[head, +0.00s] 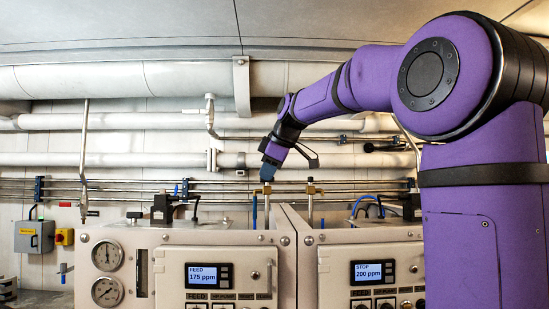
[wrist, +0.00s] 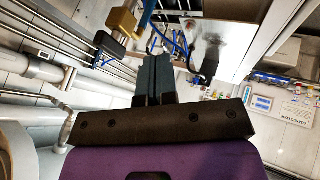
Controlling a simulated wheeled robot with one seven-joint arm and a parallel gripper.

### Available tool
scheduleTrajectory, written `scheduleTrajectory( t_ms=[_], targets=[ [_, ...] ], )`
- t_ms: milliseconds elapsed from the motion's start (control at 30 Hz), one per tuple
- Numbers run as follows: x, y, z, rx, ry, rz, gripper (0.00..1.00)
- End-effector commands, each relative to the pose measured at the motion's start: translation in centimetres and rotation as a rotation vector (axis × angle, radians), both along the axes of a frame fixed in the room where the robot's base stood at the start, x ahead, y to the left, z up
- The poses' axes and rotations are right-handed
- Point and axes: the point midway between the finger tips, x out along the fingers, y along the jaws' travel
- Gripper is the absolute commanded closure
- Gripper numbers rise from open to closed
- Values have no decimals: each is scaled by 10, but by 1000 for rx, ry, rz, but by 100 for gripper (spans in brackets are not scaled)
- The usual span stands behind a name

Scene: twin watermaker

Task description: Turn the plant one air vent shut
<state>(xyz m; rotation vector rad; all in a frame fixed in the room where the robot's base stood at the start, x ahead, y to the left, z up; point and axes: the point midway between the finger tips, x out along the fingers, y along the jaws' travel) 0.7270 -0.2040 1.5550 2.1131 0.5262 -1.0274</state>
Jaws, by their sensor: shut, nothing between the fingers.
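A brass vent valve (head: 262,190) stands on a thin upright pipe above the left plant cabinet (head: 170,237), whose display reads FEED 175 ppm. A blue lever (head: 254,212) hangs down beside that pipe, roughly in line with it. My gripper (head: 268,172) is just above the valve, pointing down, its fingers shut and empty. In the wrist view the gripper's closed fingers (wrist: 153,72) point toward the brass valve body (wrist: 122,22) and the blue lever (wrist: 148,12). Whether the fingertips touch the valve or lever I cannot tell.
A second brass valve (head: 311,189) stands to the right, above the right cabinet (head: 330,238), whose display reads STOP 200 ppm. Thin horizontal pipes (head: 130,188) run along the wall behind. A black fitting (head: 163,209) stands on the left cabinet.

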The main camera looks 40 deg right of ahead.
Motion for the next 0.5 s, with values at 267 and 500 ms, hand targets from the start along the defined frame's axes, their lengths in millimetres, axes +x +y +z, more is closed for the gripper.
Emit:
scheduleTrajectory(
  t_ms=[267,500],
  targets=[
    [31,-14,-12,-1,0,-2,100],
    [41,-21,-11,-1,-1,0,100]
  ],
)
